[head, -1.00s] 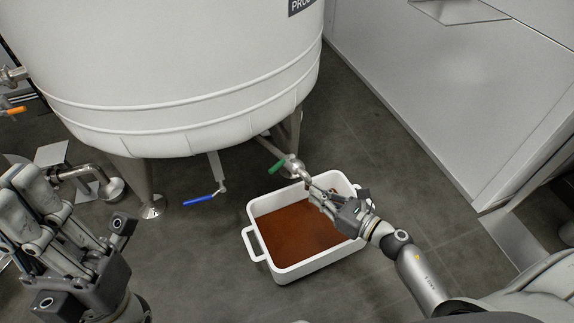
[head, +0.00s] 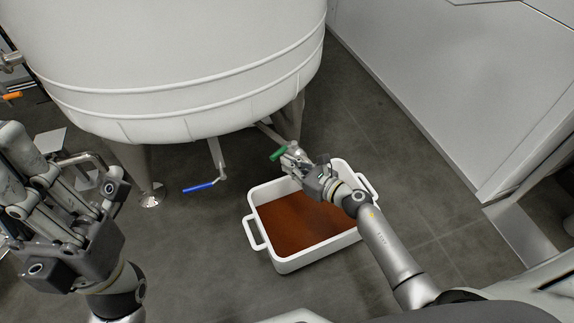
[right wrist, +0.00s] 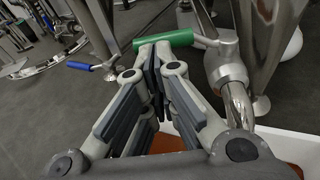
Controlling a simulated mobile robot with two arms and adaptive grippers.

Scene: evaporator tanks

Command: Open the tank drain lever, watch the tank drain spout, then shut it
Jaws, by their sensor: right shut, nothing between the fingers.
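The tank drain lever has a green handle (head: 278,154) on a metal valve under the white tank (head: 180,60). In the right wrist view the green handle (right wrist: 165,41) lies crosswise just beyond my fingertips. The curved metal drain spout (right wrist: 238,103) points down beside my fingers there; in the head view my gripper mostly covers it. My right gripper (head: 290,162) is shut and empty, its tips close to the handle; whether they touch it I cannot tell. My left gripper (head: 30,170) is raised at the left, far from the lever; its finger gap is unclear.
A white tub (head: 290,265) holding red-brown liquid stands on the floor below the valve, under my right arm. A blue-handled lever (head: 199,187) hangs left of it. A tank leg (head: 140,175) and pipework stand farther left. A pale wall (head: 430,90) bounds the right.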

